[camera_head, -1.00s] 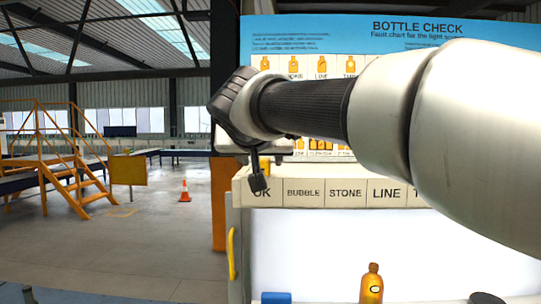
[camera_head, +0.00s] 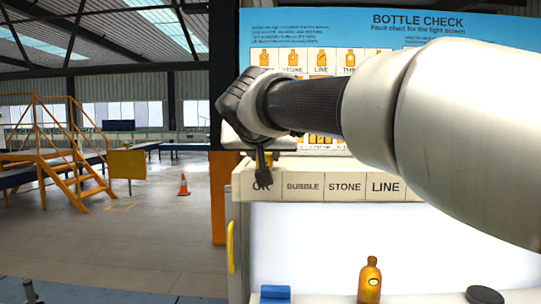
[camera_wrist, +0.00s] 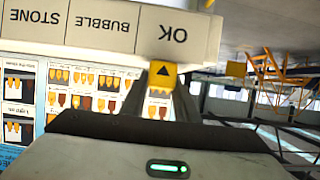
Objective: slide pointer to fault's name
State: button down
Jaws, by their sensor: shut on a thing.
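The pointer is a yellow block with a black triangle (camera_wrist: 161,72). It sits at the OK label (camera_wrist: 176,33) on the label rail (camera_head: 342,167). My gripper (camera_wrist: 161,84) is shut on the pointer, with a dark finger on each side. In the head view my gripper (camera_head: 263,168) hangs above the OK label, and little of the pointer shows behind it. The rail also reads BUBBLE (camera_head: 303,187), STONE (camera_head: 345,187) and LINE (camera_head: 385,187); my arm hides the labels further right.
The blue fault chart board (camera_head: 300,24) stands behind the rail, partly hidden by my arm. A blue block (camera_head: 275,293) and a dark round thing (camera_head: 485,295) are on the shelf. A yellow handle (camera_head: 231,247) is at the stand's left edge. Open floor lies left.

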aim_at(303, 170)
jog(key=d+b, duration=0.1)
jog(key=d, duration=0.7)
jog(key=shift+s+d, duration=0.15)
jog(key=shift+d, duration=0.1)
jog(key=c, duration=1.4)
grip_release()
jog(key=shift+a, duration=0.1)
jog(key=shift+o, duration=0.2)
jog(key=b+v, duration=0.2)
jog(key=v, duration=1.5)
jog(key=shift+s, duration=0.25)
